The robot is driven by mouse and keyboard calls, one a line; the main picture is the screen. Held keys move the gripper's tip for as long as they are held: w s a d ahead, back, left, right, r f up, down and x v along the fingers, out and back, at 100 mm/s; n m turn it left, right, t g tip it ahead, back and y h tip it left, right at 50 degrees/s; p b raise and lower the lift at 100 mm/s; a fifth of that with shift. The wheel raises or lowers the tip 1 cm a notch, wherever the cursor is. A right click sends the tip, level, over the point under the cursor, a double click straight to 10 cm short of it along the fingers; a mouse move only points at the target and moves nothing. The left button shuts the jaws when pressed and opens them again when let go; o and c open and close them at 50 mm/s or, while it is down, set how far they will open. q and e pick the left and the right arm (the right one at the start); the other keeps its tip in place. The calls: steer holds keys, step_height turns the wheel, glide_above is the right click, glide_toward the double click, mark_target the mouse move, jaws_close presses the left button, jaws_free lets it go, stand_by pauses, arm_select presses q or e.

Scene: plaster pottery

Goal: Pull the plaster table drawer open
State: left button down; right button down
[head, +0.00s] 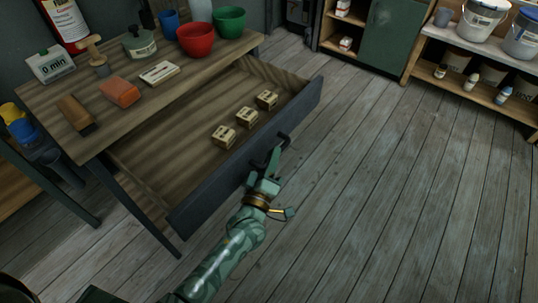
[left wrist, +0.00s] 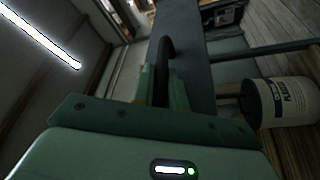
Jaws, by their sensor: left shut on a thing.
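The plaster table (head: 190,66) stands at the left in the head view, with a wooden top and dark legs. Its drawer (head: 215,190) is pulled well out, with a dark front panel and a wooden inside. My left gripper (head: 268,162) is at the drawer front, shut on the dark drawer handle (head: 284,137). In the left wrist view the handle (left wrist: 164,58) rises between the green fingers (left wrist: 163,92), and the dark drawer front (left wrist: 194,65) is beside it. The fingers hide part of the handle. My right gripper is not in view.
Several small wooden blocks (head: 223,137) lie in the drawer. The tabletop holds a red bowl (head: 195,40), a green bowl (head: 230,22), an orange block (head: 120,92) and a timer (head: 51,65). Shelves with buckets (head: 482,20) stand at the upper right. The plank floor right of the drawer is clear.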

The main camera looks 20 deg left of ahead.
arm_select(q)
steer(key=shift+f, duration=0.1)
steer(key=c, duration=1.4)
jaws_free()
steer(key=p+v, duration=0.3)
steer(key=v, duration=1.3)
steer(key=shift+s, duration=0.2)
steer(key=shift+d, duration=0.1)
steer(key=shift+f, duration=0.1)
